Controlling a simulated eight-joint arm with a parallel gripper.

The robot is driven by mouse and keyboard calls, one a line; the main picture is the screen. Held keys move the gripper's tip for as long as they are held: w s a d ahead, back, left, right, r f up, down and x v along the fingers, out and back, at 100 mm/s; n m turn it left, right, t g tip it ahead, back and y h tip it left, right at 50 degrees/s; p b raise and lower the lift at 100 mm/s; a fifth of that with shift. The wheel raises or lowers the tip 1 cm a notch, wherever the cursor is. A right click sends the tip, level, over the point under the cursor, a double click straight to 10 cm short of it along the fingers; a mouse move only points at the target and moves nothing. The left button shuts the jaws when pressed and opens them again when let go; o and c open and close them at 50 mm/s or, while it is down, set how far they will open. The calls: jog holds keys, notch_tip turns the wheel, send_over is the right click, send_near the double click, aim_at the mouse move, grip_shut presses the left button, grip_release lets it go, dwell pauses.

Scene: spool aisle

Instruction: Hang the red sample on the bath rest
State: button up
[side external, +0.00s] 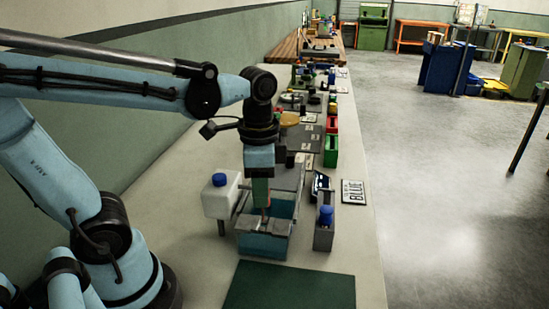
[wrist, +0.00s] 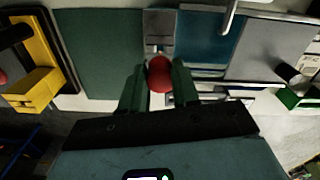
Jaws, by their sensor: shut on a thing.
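The red sample (wrist: 160,76) shows as a round red knob between the two green fingers of my gripper (wrist: 157,88) in the wrist view. My gripper is shut on it. In the side view my gripper (side external: 261,203) points down over the bath (side external: 262,246), a blue open-topped tank with grey edges. The bath also shows in the wrist view (wrist: 200,45), next to a grey strip (wrist: 160,22) that looks like the bath rest. The sample is just beside or over this strip; I cannot tell whether they touch. The sample's lower part is hidden.
A white jug with a blue cap (side external: 221,194) stands left of the bath. A grey holder with a blue-capped bottle (side external: 325,222) stands close on the right. A dark green mat (side external: 290,287) lies in front. A "BLUE" label card (side external: 354,192) lies near the bench edge.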

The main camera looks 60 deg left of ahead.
jog(key=shift+f, duration=0.1)
dwell(0.3)
jog(key=shift+f, duration=2.5)
jog(key=o, duration=1.1)
jog(key=shift+r, duration=0.15)
jog(key=shift+r, duration=5.95)
jog(key=f+n+t, duration=0.2)
jog(key=w+f+n+t, duration=0.1)
jog(key=f+n+t, duration=0.1)
jog(key=w+f+n+t, duration=0.1)
jog(key=f+t, duration=0.1)
jog(key=f, duration=0.1)
jog(key=shift+a+n, duration=0.25)
jog(key=shift+n, duration=0.15)
jog(key=shift+w+f+n+t, duration=0.2)
jog(key=shift+n+t, duration=0.1)
jog(key=shift+t, duration=0.3)
